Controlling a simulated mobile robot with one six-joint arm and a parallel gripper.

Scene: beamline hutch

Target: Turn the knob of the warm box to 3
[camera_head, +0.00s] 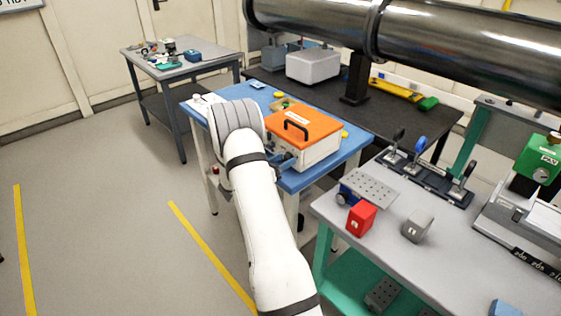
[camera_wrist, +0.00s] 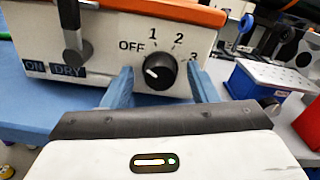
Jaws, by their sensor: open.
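The warm box (camera_head: 315,150) is a white box with an orange lid and a dark handle, standing on a blue table. Its front (camera_wrist: 110,50) shows in the wrist view. The black knob (camera_wrist: 160,71) sits on that front, with the marks OFF, 1, 2 and 3 around it. The knob's white pointer line is toward OFF, at the left. My gripper (camera_wrist: 163,84) is open, one blue finger on each side of the knob's lower part. I cannot tell whether the fingers touch it. In the head view my arm hides part of the box front and the knob.
The blue table (camera_head: 215,95) holds small items. Right of it, a grey bench (camera_head: 460,255) carries a red block (camera_head: 361,219) and a grey block (camera_head: 417,226).

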